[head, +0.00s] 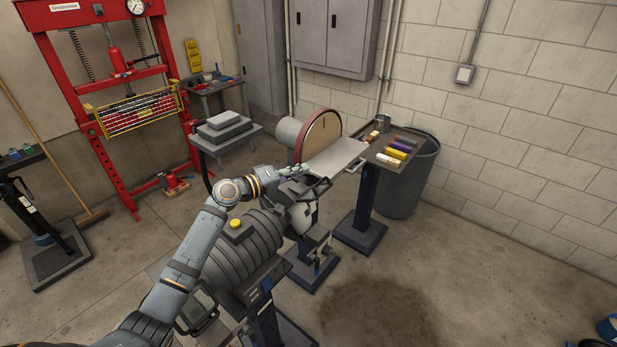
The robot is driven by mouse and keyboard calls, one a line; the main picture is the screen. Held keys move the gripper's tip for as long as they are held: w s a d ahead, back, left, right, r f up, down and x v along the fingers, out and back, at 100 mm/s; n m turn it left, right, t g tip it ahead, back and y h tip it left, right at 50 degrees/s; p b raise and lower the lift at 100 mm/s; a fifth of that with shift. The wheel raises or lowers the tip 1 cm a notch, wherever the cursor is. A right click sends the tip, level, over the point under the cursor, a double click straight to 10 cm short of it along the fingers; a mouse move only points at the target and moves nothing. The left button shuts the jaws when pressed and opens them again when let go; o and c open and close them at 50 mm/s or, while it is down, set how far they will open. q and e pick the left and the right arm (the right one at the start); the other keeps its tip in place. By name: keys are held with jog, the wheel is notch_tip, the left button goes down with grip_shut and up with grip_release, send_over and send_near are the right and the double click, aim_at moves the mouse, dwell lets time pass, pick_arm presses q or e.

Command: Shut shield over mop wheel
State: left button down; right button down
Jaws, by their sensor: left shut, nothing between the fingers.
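A grey ribbed machine (240,250) with a yellow button stands on a pedestal in the middle of the head view. A dark-framed clear shield (317,188) is at its far right end, tilted up above the wheel housing (301,217). The mop wheel itself is mostly hidden in there, and I cannot make it out clearly. Another framed shield (197,311) is at the near left end, partly behind my arm. My left gripper (296,171) is shut and empty, close beside the far shield's upper edge; I cannot tell whether they touch. My right gripper is not in view.
A disc sander (321,136) with a flat metal table (338,157) stands just behind. A small stand with coloured bars (395,152) and a grey bin (408,185) are to the right. A red press (115,95) stands at the left.

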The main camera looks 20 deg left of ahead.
aim_at(308, 195)
pick_arm(q)
jog(key=shift+s+d+f+p, duration=0.2)
jog(key=shift+d+f+p, duration=0.1)
jog(key=shift+d, duration=0.3)
jog(key=shift+s+d+f+p, duration=0.15)
jog(key=shift+d+f+p, duration=0.1)
jog(key=shift+d, duration=0.3)
jog(key=shift+s+d+f, duration=0.15)
jog(key=shift+s+d, duration=0.05)
jog(key=shift+d, duration=0.05)
jog(key=shift+s+d+f, duration=0.1)
jog(key=shift+s+d, duration=0.1)
jog(key=shift+w+f, duration=0.1)
jog(key=shift+w, duration=0.05)
